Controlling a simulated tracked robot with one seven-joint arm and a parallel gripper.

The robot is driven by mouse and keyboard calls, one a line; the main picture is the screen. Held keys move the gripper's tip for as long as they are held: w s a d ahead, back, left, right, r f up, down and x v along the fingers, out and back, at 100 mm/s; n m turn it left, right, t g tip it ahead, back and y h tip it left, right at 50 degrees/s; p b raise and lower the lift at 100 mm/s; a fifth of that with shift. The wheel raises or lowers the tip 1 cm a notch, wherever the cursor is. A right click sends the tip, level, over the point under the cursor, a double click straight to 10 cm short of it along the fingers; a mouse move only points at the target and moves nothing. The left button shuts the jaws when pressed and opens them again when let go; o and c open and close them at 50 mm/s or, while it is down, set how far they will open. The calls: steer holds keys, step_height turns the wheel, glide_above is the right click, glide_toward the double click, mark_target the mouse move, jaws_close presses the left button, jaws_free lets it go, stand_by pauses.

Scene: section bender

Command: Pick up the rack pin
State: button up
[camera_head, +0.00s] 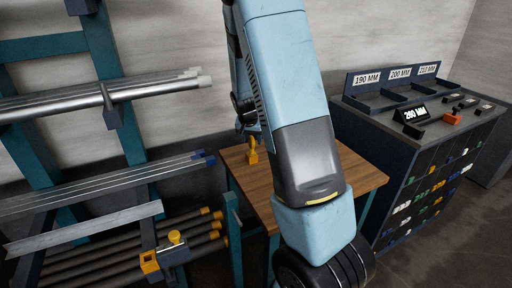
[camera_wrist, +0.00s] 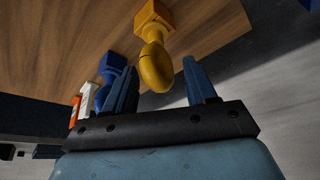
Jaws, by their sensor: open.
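In the wrist view a yellow pin-like piece (camera_wrist: 156,66) with a rounded end and a square block stands at the wooden table (camera_wrist: 60,40). It also shows in the head view (camera_head: 252,157) near the table's back left corner. My gripper (camera_wrist: 160,68) is open, with its two blue fingers on either side of the rounded end, and is not closed on it. In the head view my arm hides part of the table. Another yellow knob (camera_head: 175,237) sits on a yellow and grey block on the rack; I cannot tell which yellow piece is the rack pin.
Beside the yellow piece are a blue piece (camera_wrist: 112,66), a white piece (camera_wrist: 87,98) and an orange one (camera_wrist: 75,110). A rack (camera_head: 110,65) with bars stands left. A dark cabinet (camera_head: 400,150) with labelled trays and a 260 MM display stands right.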

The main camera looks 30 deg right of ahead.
steer(key=shift+x, duration=1.05)
steer(key=shift+c, duration=0.3)
jaws_close()
